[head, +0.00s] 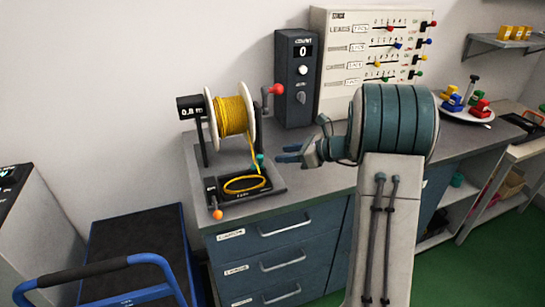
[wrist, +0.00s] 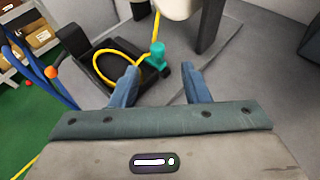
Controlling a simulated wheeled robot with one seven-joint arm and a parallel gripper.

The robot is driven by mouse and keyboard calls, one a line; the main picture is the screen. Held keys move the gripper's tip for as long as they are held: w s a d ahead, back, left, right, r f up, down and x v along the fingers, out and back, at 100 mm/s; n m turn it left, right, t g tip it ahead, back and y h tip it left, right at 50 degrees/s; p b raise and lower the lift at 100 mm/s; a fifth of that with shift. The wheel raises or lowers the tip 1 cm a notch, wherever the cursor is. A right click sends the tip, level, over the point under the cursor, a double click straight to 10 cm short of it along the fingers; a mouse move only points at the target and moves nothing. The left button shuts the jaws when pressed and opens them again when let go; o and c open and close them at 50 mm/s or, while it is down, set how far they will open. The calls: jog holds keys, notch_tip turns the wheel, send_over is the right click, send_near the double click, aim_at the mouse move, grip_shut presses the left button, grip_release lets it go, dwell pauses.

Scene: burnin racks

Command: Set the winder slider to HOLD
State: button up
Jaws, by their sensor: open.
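The winder stands on the grey bench, with a spool of yellow wire (head: 233,115), a red crank knob (head: 276,89) and a small readout (head: 190,107) showing about 0.8 m. Its black base (head: 277,187) holds a yellow coil (head: 245,184). An orange knob (head: 217,214) is at the base's front-left end; it also shows in the wrist view (wrist: 51,72). A teal piece (head: 260,161) guides the wire; in the wrist view it (wrist: 157,57) lies beyond my fingertips. I cannot read HOLD or the slider's setting. My gripper (head: 283,154) is open and empty, right of the winder.
A dark count box (head: 295,80) showing 0 stands behind the winder. A leads panel (head: 345,40) with coloured sliders is beside it. A plate of coloured blocks (head: 467,113) is further right. A blue-handled cart (head: 130,270) stands left of the drawers (head: 280,240).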

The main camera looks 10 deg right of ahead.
jog(key=v, duration=0.6)
dwell(0.3)
jog(key=s+a+n+g+h, duration=0.2)
jog(key=s+a+n+g, duration=0.1)
jog(key=s+a+n, duration=0.4)
jog(key=s+a+n+g+h, duration=0.2)
jog(key=s+a+n, duration=0.15)
jog(key=s, duration=0.45)
jog(key=s+d+f+n+h, duration=0.1)
jog(key=s+n+h, duration=0.5)
jog(key=s+n, duration=0.8)
jog(key=shift+s+d+f+h, duration=0.3)
jog(key=shift+d+h, duration=0.1)
jog(key=shift+d, duration=0.5)
jog(key=shift+n, duration=0.25)
